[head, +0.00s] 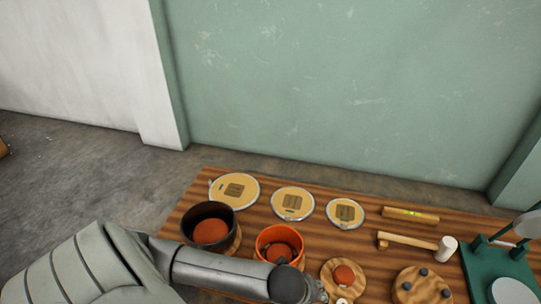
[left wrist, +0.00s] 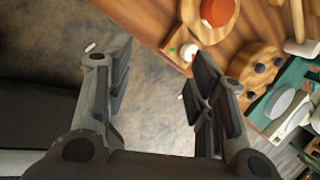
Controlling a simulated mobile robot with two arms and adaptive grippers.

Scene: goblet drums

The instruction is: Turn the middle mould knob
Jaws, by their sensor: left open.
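In the head view, a dark pot (head: 194,228) with a reddish inside, an orange pot (head: 264,241) and a round wooden base with an orange-red knob (head: 343,275) stand in a row. The orange pot is the middle one; my arm partly covers its front, and I cannot make out a separate knob on it. The knob on the wooden base also shows in the left wrist view (left wrist: 217,11). My left gripper (left wrist: 158,92) is open and empty, its fingers spread beyond the table edge in the wrist view. My right gripper is out of view.
Three round drum heads (head: 293,203) lie behind the pots on the wooden table (head: 385,262). A mallet (head: 445,247), a yellow level (head: 410,215), a wooden disc with dark pegs (head: 420,287) and a green stand (head: 480,268) are to the right.

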